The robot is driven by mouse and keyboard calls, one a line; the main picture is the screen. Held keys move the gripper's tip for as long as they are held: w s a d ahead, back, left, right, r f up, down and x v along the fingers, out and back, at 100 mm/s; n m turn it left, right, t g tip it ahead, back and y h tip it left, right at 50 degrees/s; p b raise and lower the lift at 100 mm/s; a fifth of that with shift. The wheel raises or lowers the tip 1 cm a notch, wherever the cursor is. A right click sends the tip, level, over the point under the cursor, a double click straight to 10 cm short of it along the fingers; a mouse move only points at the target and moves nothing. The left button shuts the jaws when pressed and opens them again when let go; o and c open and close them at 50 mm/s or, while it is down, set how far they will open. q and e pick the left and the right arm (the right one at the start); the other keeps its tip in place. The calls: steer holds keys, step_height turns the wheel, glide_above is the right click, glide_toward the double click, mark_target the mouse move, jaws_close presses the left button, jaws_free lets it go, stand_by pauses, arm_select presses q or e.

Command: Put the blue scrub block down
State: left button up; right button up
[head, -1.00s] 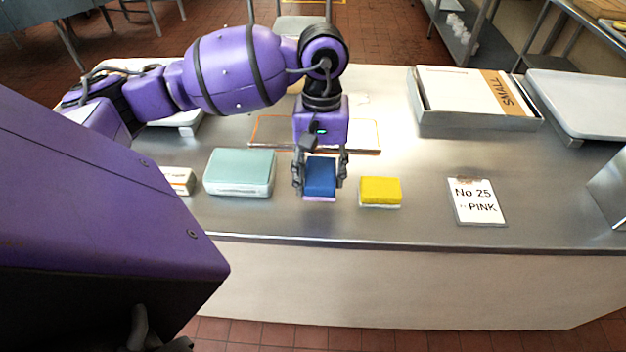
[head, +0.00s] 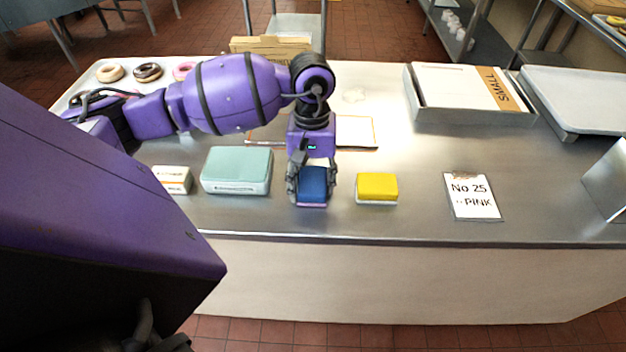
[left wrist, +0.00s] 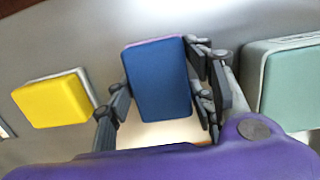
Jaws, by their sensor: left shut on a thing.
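The blue scrub block (head: 312,183) has a dark blue top and a thin pinkish-purple layer at its base. My left gripper (head: 312,190) points down at the counter, with its fingers shut on the block's two sides. The left wrist view shows the block (left wrist: 158,78) between the fingers. The block is at or just above the steel counter, between a pale green box and a yellow block; I cannot tell whether it touches. The yellow block (head: 377,187) lies to its right, apart from the gripper. My right gripper is not recognisable in view.
The pale green box (head: 237,170) and a small white box (head: 172,179) stand to the left. A card (head: 472,196) reading "No 25 PINK" lies at right. Behind are a tray with doughnuts (head: 148,71) and a box marked SMALL (head: 455,88). The counter's front edge is close.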

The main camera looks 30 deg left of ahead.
mark_target(312, 179)
arm_select(q)
steer(key=shift+s+f, duration=0.1)
steer(key=shift+f, duration=0.3)
steer(key=o, duration=1.1)
steer(key=shift+r, duration=0.2)
steer(key=shift+r+p, duration=0.3)
steer(key=shift+r, duration=0.15)
steer(key=r, duration=0.4)
steer(key=shift+w+a+r+b, duration=0.2)
steer(key=shift+w+b, duration=0.1)
steer(key=shift+w, duration=0.1)
step_height(312, 179, up, 7)
steer(key=shift+w+a+r+b, duration=0.15)
steer(key=shift+w+a+b, duration=0.05)
steer(key=shift+w+b, duration=0.1)
arm_select(e)
steer(key=shift+d+f, duration=0.2)
steer(key=shift+d, duration=0.2)
steer(key=shift+a+f, duration=0.1)
steer(key=shift+a, duration=0.15)
